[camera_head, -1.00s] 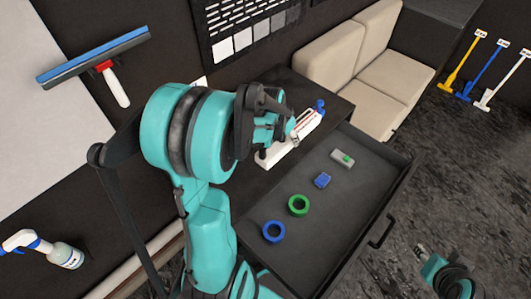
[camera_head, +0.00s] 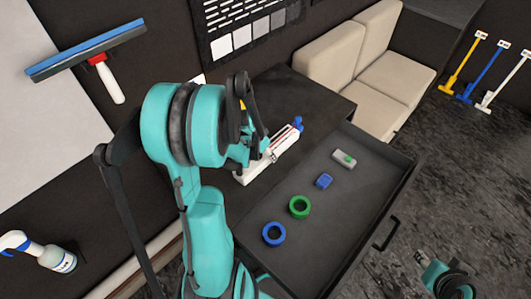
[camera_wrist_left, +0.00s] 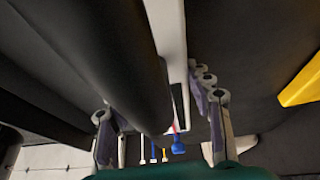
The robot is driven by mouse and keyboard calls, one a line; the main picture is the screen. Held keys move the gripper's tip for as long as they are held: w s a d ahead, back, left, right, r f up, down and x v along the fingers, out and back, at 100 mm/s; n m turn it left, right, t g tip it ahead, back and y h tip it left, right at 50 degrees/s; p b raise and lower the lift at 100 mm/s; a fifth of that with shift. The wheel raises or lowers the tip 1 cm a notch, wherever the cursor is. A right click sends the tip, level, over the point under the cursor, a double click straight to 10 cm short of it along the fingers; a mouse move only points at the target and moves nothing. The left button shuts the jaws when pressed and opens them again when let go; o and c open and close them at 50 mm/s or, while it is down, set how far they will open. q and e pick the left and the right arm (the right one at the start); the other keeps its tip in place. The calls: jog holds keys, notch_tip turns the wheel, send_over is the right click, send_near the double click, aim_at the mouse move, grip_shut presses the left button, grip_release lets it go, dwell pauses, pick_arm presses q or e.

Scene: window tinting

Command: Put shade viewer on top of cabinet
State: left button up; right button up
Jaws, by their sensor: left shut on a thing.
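The white shade viewer (camera_head: 284,143), a long body with red markings and a blue end, lies in the grasp of my left gripper (camera_head: 258,152) over the dark cabinet top (camera_head: 325,98). I cannot tell whether it touches the surface. In the left wrist view, the white body (camera_wrist_left: 172,35) and blue end (camera_wrist_left: 178,146) show between the fingers of the left gripper (camera_wrist_left: 160,125); a dark cylinder hides part. The cabinet's drawer (camera_head: 340,215) stands open. Part of my right gripper (camera_head: 422,258) shows at the lower right; its jaws are unclear.
The drawer holds a blue ring (camera_head: 274,233), green ring (camera_head: 300,207), blue block (camera_head: 324,181) and grey-green piece (camera_head: 344,159). A yellow thing (camera_wrist_left: 302,82) is beside the left gripper. A beige sofa (camera_head: 350,70) stands behind. A squeegee (camera_head: 90,58) and spray bottle (camera_head: 45,252) are left.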

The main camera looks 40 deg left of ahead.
pick_arm(q)
jog(key=shift+f, duration=0.1)
jog(key=o, duration=1.6)
jog(key=shift+o, duration=0.2)
jog(key=shift+r, duration=0.25)
jog(key=p+v, duration=0.4)
jog(key=v, duration=0.7)
jog(key=shift+s+d+r, duration=0.1)
jog(key=shift+r, duration=0.2)
jog(key=s+d+r+t, duration=0.1)
jog(key=s+d+r, duration=0.2)
jog(key=d, duration=0.7)
jog(key=s+d+r+n+t, duration=0.1)
jog(key=s+d+r, duration=0.2)
jog(key=d, duration=0.8)
notch_tip(320, 180, up, 3)
jog(key=shift+f+t, duration=0.2)
jog(key=shift+t, duration=0.1)
